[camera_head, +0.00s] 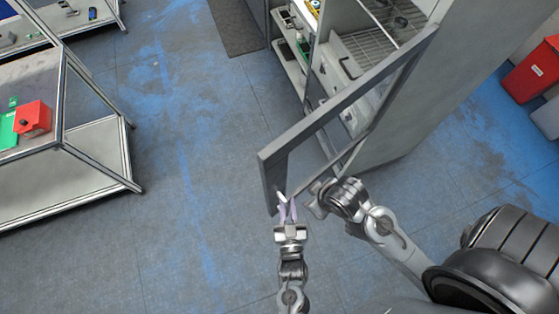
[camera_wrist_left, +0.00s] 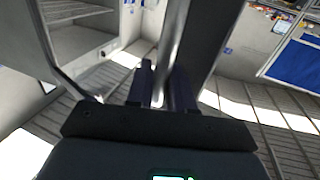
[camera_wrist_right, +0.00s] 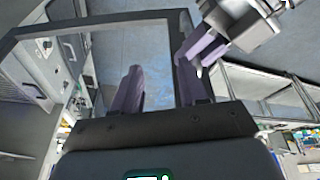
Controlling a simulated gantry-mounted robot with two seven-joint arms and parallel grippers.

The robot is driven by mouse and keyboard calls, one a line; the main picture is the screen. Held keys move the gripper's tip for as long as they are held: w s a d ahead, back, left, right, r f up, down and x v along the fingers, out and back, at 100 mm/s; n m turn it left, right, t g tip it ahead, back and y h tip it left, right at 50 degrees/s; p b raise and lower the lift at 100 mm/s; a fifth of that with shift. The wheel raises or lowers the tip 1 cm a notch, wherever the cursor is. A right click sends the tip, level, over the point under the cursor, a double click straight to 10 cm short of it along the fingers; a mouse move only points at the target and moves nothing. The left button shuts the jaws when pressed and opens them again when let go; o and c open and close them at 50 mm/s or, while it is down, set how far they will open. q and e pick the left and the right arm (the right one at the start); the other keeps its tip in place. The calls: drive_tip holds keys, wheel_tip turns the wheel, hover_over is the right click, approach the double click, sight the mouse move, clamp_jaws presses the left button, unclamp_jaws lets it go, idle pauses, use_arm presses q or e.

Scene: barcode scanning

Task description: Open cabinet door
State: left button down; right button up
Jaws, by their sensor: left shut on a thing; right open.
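The cabinet door (camera_head: 318,118), a grey frame with a see-through pane, stands swung out from the grey cabinet (camera_head: 428,110). My left gripper (camera_head: 287,208) is at the low front corner of the door, shut on the slim metal door handle (camera_wrist_left: 172,45). In the left wrist view, its fingers (camera_wrist_left: 162,88) close around that bar. My right gripper (camera_wrist_right: 158,88) is open and empty beside the door's free edge, close to the left gripper. The door frame (camera_wrist_right: 95,32) spans behind its fingers in the right wrist view. Its fingertips are hard to make out in the head view.
Shelves (camera_head: 292,62) with small items and a wire rack (camera_head: 375,45) show inside the cabinet. A metal-framed table (camera_head: 85,155) with a red box (camera_head: 33,118) stands at the left. A red bin (camera_head: 532,72) is at the far right. The blue-grey floor left of the door is clear.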

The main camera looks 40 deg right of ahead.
use_arm(q)
drive_tip(key=shift+s, duration=0.1)
drive_tip(key=c, duration=1.2)
unclamp_jaws()
drive_tip(key=shift+d, duration=0.1)
drive_tip(key=shift+o, duration=0.2)
drive_tip(key=b+v, duration=0.2)
drive_tip(key=v, duration=0.9)
